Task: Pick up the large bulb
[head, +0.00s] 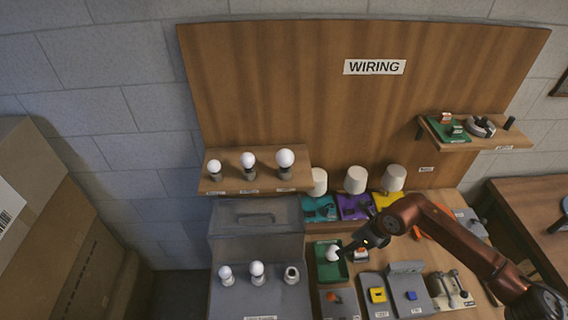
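Three white bulbs in dark sockets stand in a row on the left wooden shelf, and the rightmost bulb (285,158) looks largest. Two more white bulbs, a left one (225,272) and a right one (257,268), stand on the grey stand below. Another white bulb (332,252) lies in the green tray (321,272). My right gripper (345,250) reaches in from the right, with its tip beside this bulb at the tray's right edge. Whether it touches the bulb, and how far the fingers are apart, is too small to tell. My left gripper is not in view.
A holder with a dark top (292,275) stands right of the two bulbs on the grey stand. White lampshades (355,180) stand behind the tray. Grey blocks with yellow and blue parts (377,295) sit in front of my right arm. Cardboard boxes (60,240) fill the left.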

